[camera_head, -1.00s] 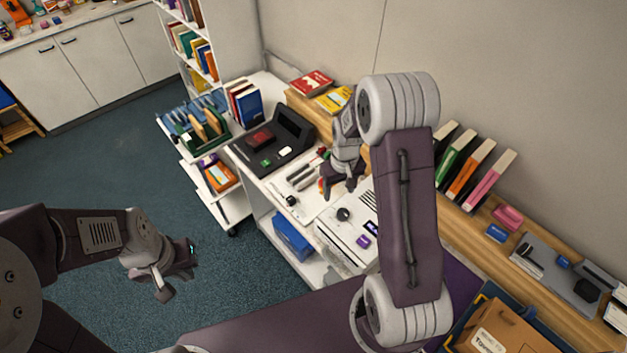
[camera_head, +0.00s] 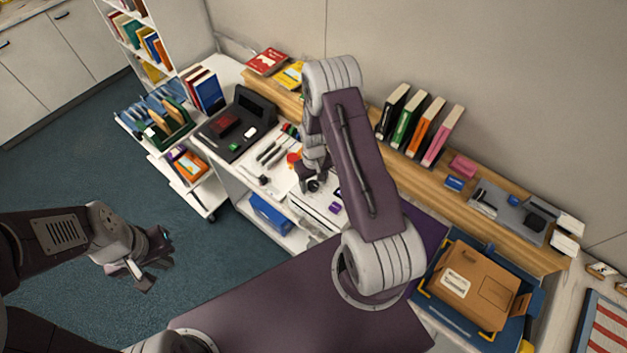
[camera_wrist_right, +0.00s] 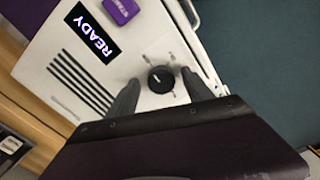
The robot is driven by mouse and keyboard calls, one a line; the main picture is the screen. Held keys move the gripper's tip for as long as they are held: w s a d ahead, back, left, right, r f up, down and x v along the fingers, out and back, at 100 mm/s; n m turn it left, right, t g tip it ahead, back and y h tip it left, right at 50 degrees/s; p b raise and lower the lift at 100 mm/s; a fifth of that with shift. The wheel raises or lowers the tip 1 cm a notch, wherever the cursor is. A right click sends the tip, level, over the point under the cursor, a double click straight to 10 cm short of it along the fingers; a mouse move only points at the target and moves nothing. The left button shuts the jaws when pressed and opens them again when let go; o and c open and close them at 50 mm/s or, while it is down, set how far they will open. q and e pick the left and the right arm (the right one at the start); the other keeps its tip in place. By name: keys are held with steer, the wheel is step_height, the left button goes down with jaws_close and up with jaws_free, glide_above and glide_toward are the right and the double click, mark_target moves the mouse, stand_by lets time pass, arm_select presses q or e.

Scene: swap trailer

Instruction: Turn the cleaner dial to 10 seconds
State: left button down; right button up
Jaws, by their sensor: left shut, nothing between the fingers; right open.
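The cleaner is a white box (camera_head: 318,207) with vent slots, a lit "READY" display (camera_wrist_right: 92,34) and a purple button (camera_wrist_right: 122,9). Its round black dial (camera_wrist_right: 161,79) has a white pointer mark; the small labels around it are too blurred to read. My left gripper (camera_head: 142,270) is shut and empty, over the floor at left.
Pens and small tools lie on the white table left of the cleaner, beside a black tray (camera_head: 215,128). A wooden shelf behind holds several books (camera_head: 420,125). A cardboard box (camera_head: 480,280) stands at right. Blue-green floor is open at left.

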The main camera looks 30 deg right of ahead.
steer(key=shift+w+f, duration=0.1)
steer(key=shift+w+a, duration=0.1)
steer(key=shift+c, duration=0.9)
jaws_close()
steer(key=shift+f+m+b, duration=0.1)
steer(key=shift+m+b, duration=0.4)
steer(key=shift+m, duration=0.6)
steer(key=m+b, duration=0.1)
steer(key=m, duration=0.2)
steer(key=shift+m, duration=0.3)
steer(key=m+b, duration=0.1)
steer(key=m, duration=0.5)
steer(key=shift+b, duration=0.3)
